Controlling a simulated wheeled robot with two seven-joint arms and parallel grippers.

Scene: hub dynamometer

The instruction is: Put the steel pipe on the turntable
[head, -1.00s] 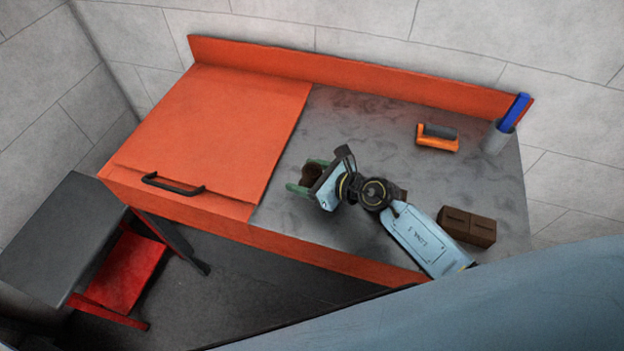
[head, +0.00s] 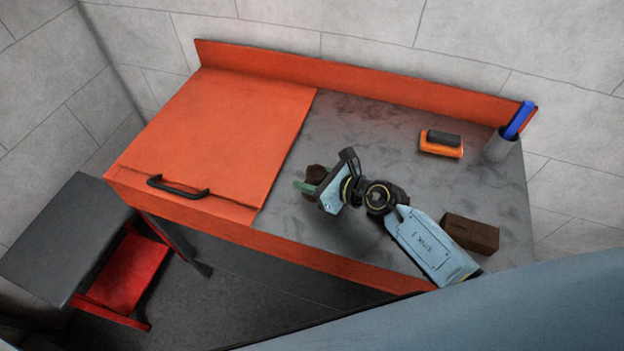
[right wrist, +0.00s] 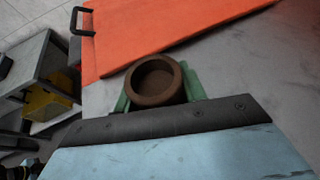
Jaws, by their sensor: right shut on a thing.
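The steel pipe, a short rust-brown tube with a round open end, shows in the right wrist view (right wrist: 153,80) between two green fingers. In the head view the pipe (head: 315,173) is partly hidden by my gripper. My right gripper (head: 309,183) is shut on it over the grey bench top, just right of the orange panel. I cannot tell whether the pipe touches the bench. I see no turntable in either view. My left gripper is not in view.
An orange panel (head: 215,130) with a black handle (head: 178,187) covers the bench's left part. On the grey top (head: 375,125) are an orange-black tool (head: 441,145), a grey cup (head: 499,146) holding a blue item, and a brown block (head: 470,234). A stool (head: 70,235) stands at lower left.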

